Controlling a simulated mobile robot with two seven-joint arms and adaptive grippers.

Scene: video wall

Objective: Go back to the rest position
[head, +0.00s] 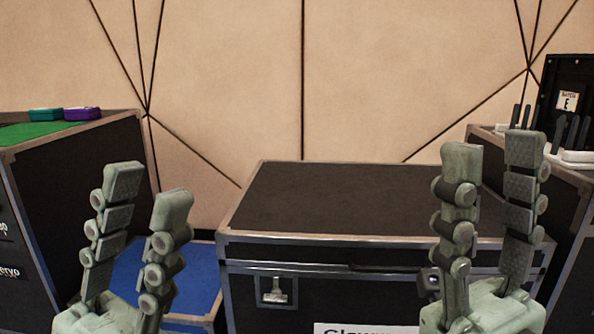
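My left gripper (148,190) is at the lower left, fingers pointing up and spread apart, with nothing between them. My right gripper (492,150) is at the lower right, also upright, its fingers apart and empty. Both are grey-green with dark ridged pads. The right gripper covers part of the right side of a black flight case (345,205) in the middle. The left gripper stands in front of a blue-topped surface (203,285) and the left case.
A black case (80,170) at the left has a green top (35,133) bearing a teal box (45,114) and a purple box (82,113). At the right, another case (572,175) holds white devices with dark antennas (577,156) and a black panel (567,80). The middle case's top is bare.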

